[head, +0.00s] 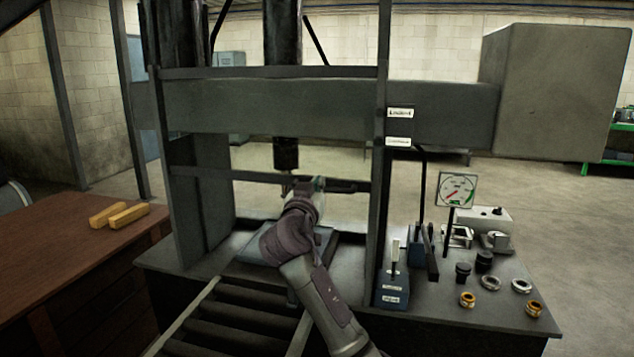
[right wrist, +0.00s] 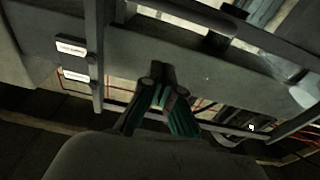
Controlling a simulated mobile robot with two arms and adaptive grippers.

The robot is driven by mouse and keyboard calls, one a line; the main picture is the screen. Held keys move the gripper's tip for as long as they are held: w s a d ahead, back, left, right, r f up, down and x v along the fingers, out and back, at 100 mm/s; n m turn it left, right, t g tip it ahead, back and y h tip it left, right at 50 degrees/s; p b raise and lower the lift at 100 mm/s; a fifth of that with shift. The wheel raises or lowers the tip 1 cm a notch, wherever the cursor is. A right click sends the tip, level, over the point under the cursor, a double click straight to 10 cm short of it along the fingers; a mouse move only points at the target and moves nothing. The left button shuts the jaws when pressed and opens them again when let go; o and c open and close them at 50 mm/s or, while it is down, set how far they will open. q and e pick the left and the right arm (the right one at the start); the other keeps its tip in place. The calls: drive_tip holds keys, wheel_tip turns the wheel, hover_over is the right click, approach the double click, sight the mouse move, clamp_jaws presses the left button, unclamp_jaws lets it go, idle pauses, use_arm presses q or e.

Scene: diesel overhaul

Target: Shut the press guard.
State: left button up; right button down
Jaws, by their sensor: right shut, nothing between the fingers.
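The press (head: 270,105) stands in front of me with its dark ram (head: 286,150) hanging in the middle. What looks like the press guard is a dark barred frame (head: 270,72) across the press front, with upright posts and crossbars. My right gripper (head: 320,184) is in front of the press opening, close to the lower crossbar (head: 215,174); I cannot tell whether it touches. In the right wrist view its fingers (right wrist: 158,88) are together and empty, near the dark beam and bars. My left gripper is not in view.
A bench (head: 450,318) at the right holds a dial gauge (head: 457,189), a lever box (head: 393,288) and several small rings and fittings. A brown table (head: 60,245) with two yellow blocks stands at the left. A slatted rack (head: 235,318) lies below my right arm.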

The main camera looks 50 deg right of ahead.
sight(331, 168)
drive_tip(key=p+x, duration=0.3)
drive_tip(key=x, duration=0.6)
drive_tip(key=shift+r, duration=0.15)
drive_tip(key=f, duration=0.1)
drive_tip(key=f+p, duration=0.1)
drive_tip(key=f, duration=0.1)
drive_tip(key=shift+s+a, duration=0.15)
drive_tip(key=shift+a, duration=0.1)
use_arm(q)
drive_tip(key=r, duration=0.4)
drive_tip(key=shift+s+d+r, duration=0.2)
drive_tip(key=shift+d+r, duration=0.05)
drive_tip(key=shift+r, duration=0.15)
use_arm(e)
drive_tip(key=shift+s+a+f, duration=0.1)
drive_tip(key=shift+a+f, duration=0.05)
drive_tip(key=shift+f, duration=0.6)
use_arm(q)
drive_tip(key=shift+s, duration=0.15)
